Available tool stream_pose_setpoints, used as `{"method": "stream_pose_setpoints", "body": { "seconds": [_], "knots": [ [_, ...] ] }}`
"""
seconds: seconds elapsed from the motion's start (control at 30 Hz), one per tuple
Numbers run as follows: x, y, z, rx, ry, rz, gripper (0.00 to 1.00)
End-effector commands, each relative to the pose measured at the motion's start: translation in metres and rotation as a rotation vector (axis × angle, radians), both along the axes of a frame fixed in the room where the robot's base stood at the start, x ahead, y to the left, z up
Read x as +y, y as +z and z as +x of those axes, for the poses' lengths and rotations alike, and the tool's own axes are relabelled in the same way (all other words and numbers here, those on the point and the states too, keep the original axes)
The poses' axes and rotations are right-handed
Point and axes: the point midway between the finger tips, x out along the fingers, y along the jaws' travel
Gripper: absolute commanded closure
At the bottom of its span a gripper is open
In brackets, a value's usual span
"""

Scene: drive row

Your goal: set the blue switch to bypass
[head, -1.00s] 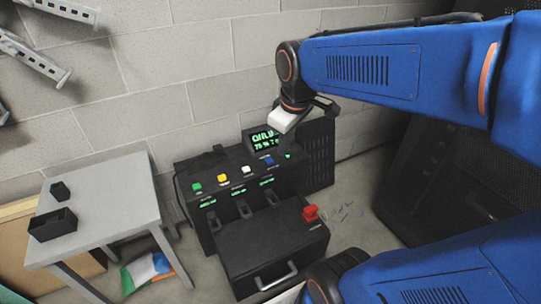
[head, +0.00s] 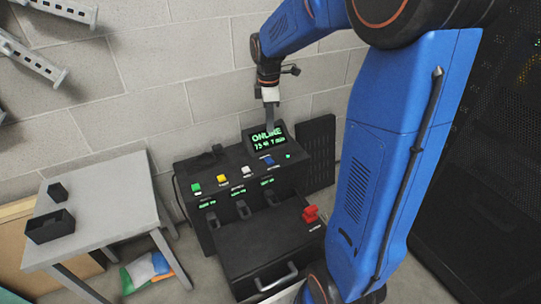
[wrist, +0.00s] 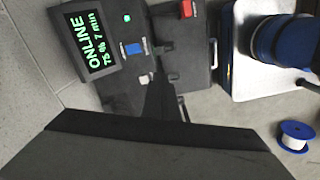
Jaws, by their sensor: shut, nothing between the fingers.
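The blue switch (head: 268,160) is on the sloped top of the black console (head: 270,238), at the right end of a row with a green, a yellow and a white switch. In the wrist view the blue switch (wrist: 133,49) sits beside the lit screen (wrist: 88,42), which reads ONLINE, 75 % and 7 min. The label by the switch is too small to read. My gripper (head: 269,125) is shut and empty. It points down above the console, just behind and over the blue switch and near the screen, apparently clear of both. In the wrist view the dark fingers cover the lower part.
A red switch (head: 311,213) stands on the console's lower right top. A grey table (head: 105,200) with a small black box and tray is at the left. A block wall is close behind. A blue-rimmed spool (wrist: 294,136) lies on the floor.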

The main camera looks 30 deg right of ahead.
Motion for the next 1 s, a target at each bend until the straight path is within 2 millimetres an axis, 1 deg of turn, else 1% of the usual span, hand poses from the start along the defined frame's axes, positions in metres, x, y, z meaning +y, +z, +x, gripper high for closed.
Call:
{"method": "stream_pose_setpoints", "body": {
  "seconds": [0.03,0.3,0.5,0.7,1.0],
  "knots": [
    [-0.004,-0.007,0.009,0.016,0.031,0.002,1.0],
    [-0.02,-0.044,0.051,0.085,0.224,0.021,1.0],
    [-0.029,-0.064,0.071,0.117,0.321,0.036,1.0],
    [-0.033,-0.071,0.078,0.129,0.36,0.043,1.0],
    [-0.033,-0.072,0.078,0.13,0.362,0.043,1.0]
  ]
}}
